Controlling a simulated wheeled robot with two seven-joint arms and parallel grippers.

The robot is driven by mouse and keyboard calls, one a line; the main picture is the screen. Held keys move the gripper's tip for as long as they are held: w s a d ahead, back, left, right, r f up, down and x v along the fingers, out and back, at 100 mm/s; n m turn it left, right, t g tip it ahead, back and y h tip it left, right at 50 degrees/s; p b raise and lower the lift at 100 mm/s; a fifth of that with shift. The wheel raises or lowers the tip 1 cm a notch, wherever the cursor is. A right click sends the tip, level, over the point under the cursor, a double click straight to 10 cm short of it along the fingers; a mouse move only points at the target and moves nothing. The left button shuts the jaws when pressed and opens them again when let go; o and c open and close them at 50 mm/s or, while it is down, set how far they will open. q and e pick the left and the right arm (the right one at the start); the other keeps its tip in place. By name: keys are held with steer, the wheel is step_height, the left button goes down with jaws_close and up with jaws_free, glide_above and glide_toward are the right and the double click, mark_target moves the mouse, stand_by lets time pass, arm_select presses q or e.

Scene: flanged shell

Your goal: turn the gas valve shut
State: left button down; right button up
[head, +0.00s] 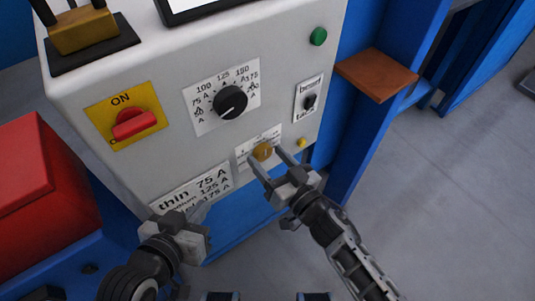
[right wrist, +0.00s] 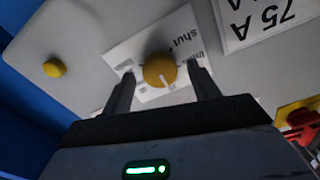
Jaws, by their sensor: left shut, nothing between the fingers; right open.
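The gas valve is a round brass-yellow knob (head: 262,151) on a white label on the front of the grey machine panel. In the right wrist view the knob (right wrist: 158,68) carries a pale pointer mark at its lower edge, and the word "shut" is printed beyond it, upper right. My right gripper (head: 273,158) is open, its fingers pointing at the panel. In the right wrist view its fingertips (right wrist: 162,80) stand on either side of the knob; contact is not clear. My left gripper (head: 200,211) is shut and empty, below the panel's lower left.
Above the valve are a black current dial (head: 230,102), a red ON switch (head: 134,123) and a small black switch (head: 309,102). A small yellow button (head: 302,142) sits right of the valve. A brown block (head: 376,74) juts out at the right.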

steer(key=shift+a, duration=0.1)
steer(key=shift+c, duration=0.2)
steer(key=c, duration=0.9)
